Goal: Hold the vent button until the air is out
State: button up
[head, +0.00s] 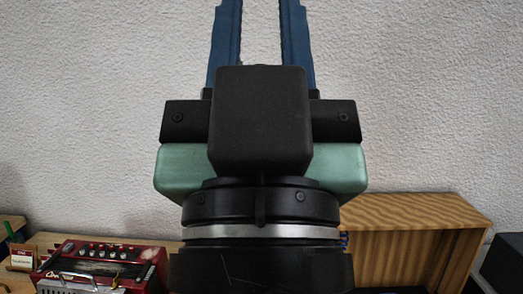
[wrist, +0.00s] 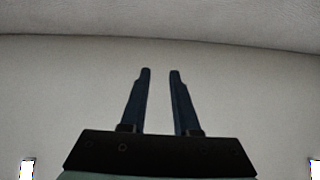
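My gripper (head: 261,12) rises in the middle of the head view, with its two long blue fingers apart and nothing between them. The finger ends run past the top edge there. In the wrist view both fingertips (wrist: 160,73) show, apart and empty, before a bare pale surface. A red instrument that looks like an accordion (head: 148,257) lies on the wooden bench at the lower left of the head view, well below and left of the fingers. I cannot make out a vent button.
A wooden bench top (head: 52,240) runs along the lower left. The textured wall (head: 430,90) is bare.

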grip_shut()
dwell(1.1)
